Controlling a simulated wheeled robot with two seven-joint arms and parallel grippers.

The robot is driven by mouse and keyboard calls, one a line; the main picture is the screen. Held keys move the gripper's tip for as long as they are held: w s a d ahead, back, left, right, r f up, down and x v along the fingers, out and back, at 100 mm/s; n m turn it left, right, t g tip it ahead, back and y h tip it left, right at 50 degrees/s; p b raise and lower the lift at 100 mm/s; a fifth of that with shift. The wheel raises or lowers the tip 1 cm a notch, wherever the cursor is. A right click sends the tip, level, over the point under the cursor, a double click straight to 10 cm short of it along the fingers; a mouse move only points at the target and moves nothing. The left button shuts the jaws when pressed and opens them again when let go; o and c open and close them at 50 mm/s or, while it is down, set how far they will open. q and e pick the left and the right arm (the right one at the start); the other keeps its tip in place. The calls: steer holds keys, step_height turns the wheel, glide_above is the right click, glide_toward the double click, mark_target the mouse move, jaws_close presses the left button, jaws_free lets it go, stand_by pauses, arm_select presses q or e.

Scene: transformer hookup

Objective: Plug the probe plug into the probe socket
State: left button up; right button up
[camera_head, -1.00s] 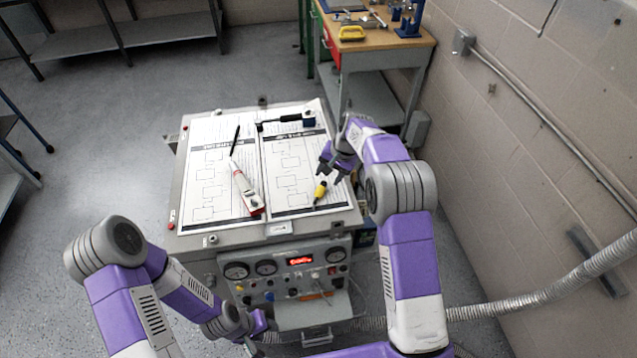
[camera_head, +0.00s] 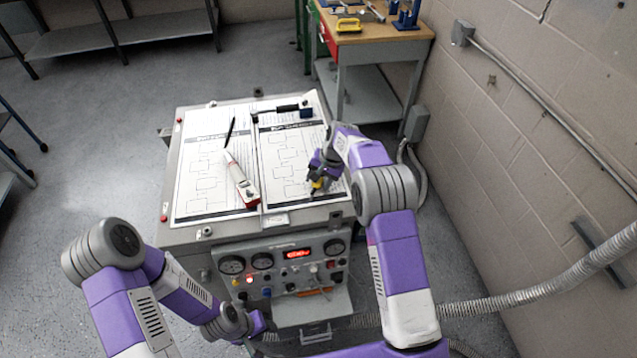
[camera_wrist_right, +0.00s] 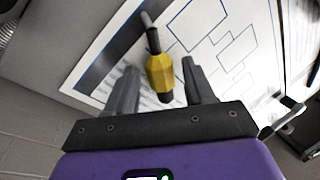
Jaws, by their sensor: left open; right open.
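A yellow-and-black piece with a grey tip, seemingly the probe plug (camera_head: 317,186), lies over the printed sheet. It shows larger in the right wrist view (camera_wrist_right: 161,74). My right gripper (camera_head: 316,179) is open above it; in the wrist view, its fingers (camera_wrist_right: 160,90) flank the black end without visibly closing on it. My left gripper (camera_head: 258,335) is low at the left of the front panel, empty as far as I see. The front panel (camera_head: 283,268) has gauges, a red display and several small sockets; I cannot tell which is the probe socket.
The sheets (camera_head: 208,185) cover the box top. A white-and-red tester (camera_head: 240,181), a black pen (camera_head: 230,131) and a black-handled tool (camera_head: 285,108) lie there. A small shelf (camera_head: 311,308) juts out below the panel. A workbench (camera_head: 378,38) and wall stand behind and right.

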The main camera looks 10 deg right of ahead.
mark_target(319, 182)
steer(key=c, duration=0.9)
steer(key=shift+r+p, duration=2.35)
steer(key=shift+r, duration=0.7)
